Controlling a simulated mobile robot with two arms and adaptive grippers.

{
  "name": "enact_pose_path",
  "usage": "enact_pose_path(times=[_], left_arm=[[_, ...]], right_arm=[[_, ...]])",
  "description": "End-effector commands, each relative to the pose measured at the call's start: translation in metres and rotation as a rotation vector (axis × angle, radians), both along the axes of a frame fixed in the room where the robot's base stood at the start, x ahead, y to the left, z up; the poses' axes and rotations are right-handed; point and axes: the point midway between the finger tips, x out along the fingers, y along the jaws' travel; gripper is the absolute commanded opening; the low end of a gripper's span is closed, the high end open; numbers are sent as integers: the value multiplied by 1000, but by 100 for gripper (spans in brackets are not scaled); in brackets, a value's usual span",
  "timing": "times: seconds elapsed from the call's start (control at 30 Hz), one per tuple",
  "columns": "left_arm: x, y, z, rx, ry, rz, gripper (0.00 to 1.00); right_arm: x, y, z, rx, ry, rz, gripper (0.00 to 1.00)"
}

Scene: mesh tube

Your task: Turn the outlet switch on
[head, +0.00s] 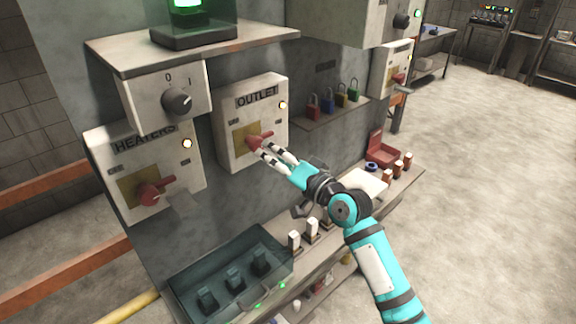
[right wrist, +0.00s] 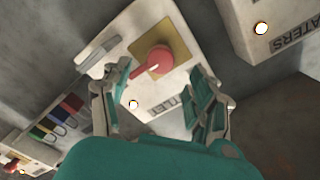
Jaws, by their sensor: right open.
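The outlet box (head: 228,149) is a white panel labelled OUTLET with a lit yellowish lamp (head: 283,105). Its red rotary switch (head: 256,142) sits on a yellow plate, with the handle pointing to the right in the head view. My right gripper (head: 266,148) is at the switch, fingers apart. In the right wrist view the red switch (right wrist: 155,63) lies ahead of and between the open fingers of the gripper (right wrist: 160,85). I cannot tell whether a finger touches the handle. My left gripper is out of view.
Left of the outlet is the HEATERS box (head: 115,170) with a similar red switch (head: 152,192). A dial box (head: 150,97) and a shelf (head: 110,48) are above. Coloured padlocks (head: 327,103) hang to the right. A lower ledge with a clear-covered box (head: 190,270) runs below.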

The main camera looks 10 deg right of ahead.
Motion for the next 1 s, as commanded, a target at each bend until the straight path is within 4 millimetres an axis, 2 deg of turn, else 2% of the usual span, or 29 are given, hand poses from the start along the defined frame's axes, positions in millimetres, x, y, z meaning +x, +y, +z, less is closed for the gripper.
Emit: enact_pose_path(times=[0.1,0.3,0.73,0.77,0.87,0.97,1.0], left_arm=[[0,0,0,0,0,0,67],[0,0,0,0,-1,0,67],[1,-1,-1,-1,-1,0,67],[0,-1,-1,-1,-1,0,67],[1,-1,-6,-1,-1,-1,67],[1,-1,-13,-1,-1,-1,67],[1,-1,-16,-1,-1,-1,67]], right_arm=[[-20,-14,-1,-2,1,0,61],[-37,-28,-1,0,1,-1,61],[-40,-30,-4,-2,6,-3,61],[-39,-31,-9,-6,11,-7,61],[-33,-38,-44,-38,49,-35,61],[-27,-50,-106,-101,113,-82,61],[-26,-55,-135,-132,143,-101,61]])
